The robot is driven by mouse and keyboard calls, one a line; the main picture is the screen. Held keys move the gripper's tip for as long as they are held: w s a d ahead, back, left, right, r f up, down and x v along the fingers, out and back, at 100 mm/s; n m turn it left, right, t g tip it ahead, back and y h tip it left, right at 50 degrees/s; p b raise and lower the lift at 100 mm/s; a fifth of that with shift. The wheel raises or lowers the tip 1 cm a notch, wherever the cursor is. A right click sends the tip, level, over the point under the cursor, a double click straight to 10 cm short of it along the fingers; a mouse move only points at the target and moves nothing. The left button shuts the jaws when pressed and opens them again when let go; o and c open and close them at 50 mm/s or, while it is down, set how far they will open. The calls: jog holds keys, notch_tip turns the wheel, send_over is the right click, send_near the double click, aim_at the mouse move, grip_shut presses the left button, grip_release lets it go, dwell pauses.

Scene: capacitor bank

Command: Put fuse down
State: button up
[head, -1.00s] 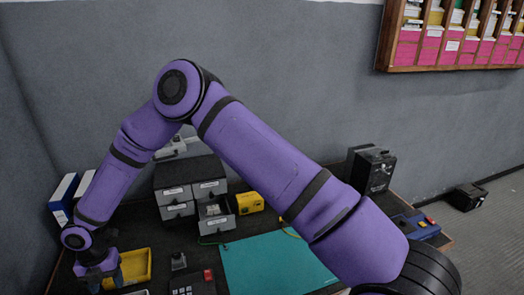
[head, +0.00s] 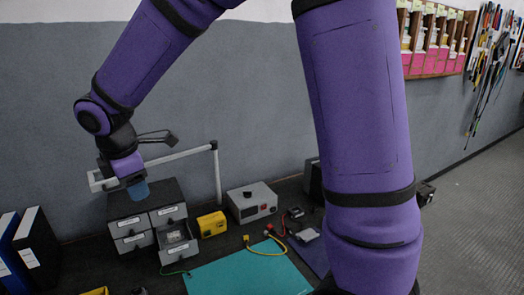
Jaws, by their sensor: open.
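My gripper (head: 138,190) is at the left, pointing down, with its blue fingertips in front of and just above the top of the grey drawer cabinet (head: 127,206). The gap between the fingers is hard to see from here, and nothing shows hanging from them. I cannot make out a fuse anywhere in this view; it may be hidden or too small to tell.
A yellow device (head: 212,224) and a grey box with a black knob (head: 252,202) stand right of the drawers. The teal mat (head: 250,276) is mostly clear. A metal rail (head: 217,172) rises behind.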

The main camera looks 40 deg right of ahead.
jog(key=s+d+r+m+t, duration=0.1)
jog(key=s+d+r+m, duration=0.75)
jog(key=s+d, duration=0.2)
jog(key=s+d+r+m+t, duration=0.1)
jog(key=s+d+m, duration=0.2)
jog(key=s, duration=0.4)
jog(key=s+d+r+m+t+y, duration=0.1)
jog(key=s+d+m, duration=0.3)
jog(key=s+m, duration=0.2)
jog(key=shift+s+d+r, duration=0.15)
jog(key=shift+s+r, duration=0.05)
jog(key=shift+s, duration=0.45)
